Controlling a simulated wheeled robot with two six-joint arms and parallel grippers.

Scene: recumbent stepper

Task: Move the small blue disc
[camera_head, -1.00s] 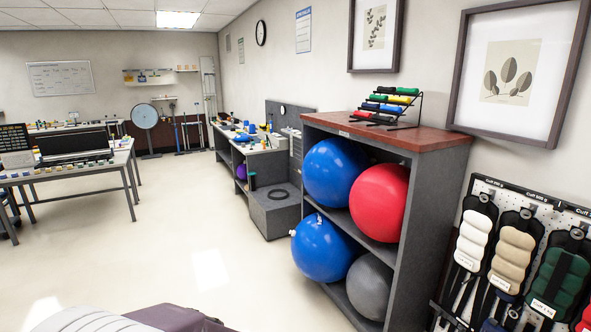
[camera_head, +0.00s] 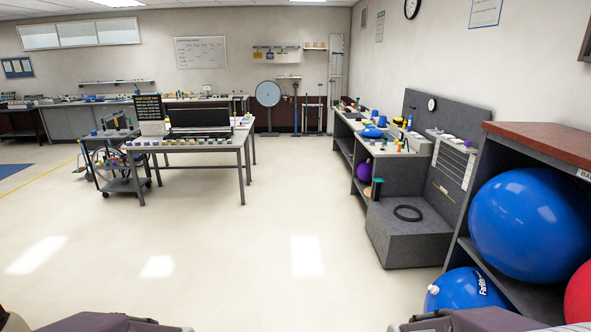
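A flat blue round object (camera_head: 371,132) lies on the grey counter (camera_head: 384,150) at the right of the room. It is small in the view, and I cannot tell for sure whether it is the small blue disc. Other small blue items stand near it on the counter. Neither of my grippers is in view.
A table (camera_head: 190,143) with small items and a cart (camera_head: 124,184) stand at left centre. A grey step block (camera_head: 405,240) with a black ring (camera_head: 408,213) is at right. A shelf holds a large blue ball (camera_head: 530,222). The middle floor is clear.

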